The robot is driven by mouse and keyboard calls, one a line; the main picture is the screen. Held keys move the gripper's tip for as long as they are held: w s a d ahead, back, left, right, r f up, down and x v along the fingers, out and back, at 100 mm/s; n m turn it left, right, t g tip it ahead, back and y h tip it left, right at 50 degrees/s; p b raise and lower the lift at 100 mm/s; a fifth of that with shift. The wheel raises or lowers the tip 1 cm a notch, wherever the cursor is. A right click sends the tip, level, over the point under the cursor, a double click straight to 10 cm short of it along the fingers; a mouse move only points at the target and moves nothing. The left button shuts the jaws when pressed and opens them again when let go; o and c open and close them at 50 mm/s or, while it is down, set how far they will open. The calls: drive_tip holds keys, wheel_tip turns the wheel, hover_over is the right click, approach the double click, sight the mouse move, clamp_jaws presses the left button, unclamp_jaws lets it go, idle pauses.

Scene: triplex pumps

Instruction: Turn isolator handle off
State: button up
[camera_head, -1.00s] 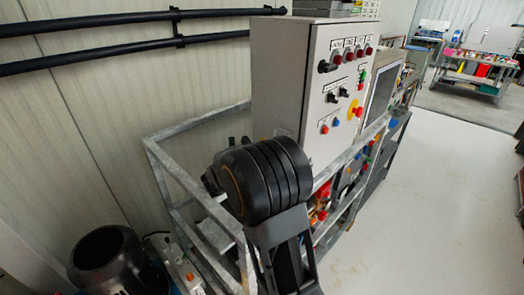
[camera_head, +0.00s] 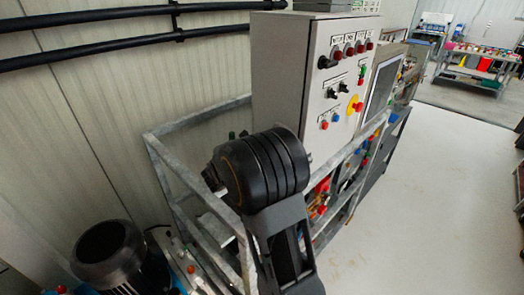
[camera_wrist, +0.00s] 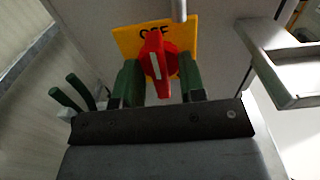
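The red isolator handle (camera_wrist: 156,64) sits on a yellow plate (camera_wrist: 126,38) in the wrist view. The handle has a white stripe and stands nearly upright. Its top end partly covers the lettering on the plate, which appears to read OFF. My gripper (camera_wrist: 160,84) has green fingers, one on each side of the handle. The fingers are spread apart, and I see no clear grip on the handle. In the head view, my black arm joint blocks the gripper, and I cannot make out the isolator.
A grey control cabinet (camera_head: 280,75) with lamps and knobs stands inside a metal frame (camera_head: 185,190). In the wrist view, a grey frame bar (camera_wrist: 296,82) is close at right. A dark motor (camera_head: 110,255) is at lower left. The floor (camera_head: 440,200) at right is clear.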

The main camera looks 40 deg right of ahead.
drive_tip(key=a+b, duration=0.1)
drive_tip(key=a, duration=0.3)
drive_tip(key=s+a+b, duration=0.1)
drive_tip(key=a, duration=0.4)
drive_tip(key=s+a+b, duration=0.1)
drive_tip(key=a, duration=0.3)
drive_tip(key=shift+a, duration=0.35)
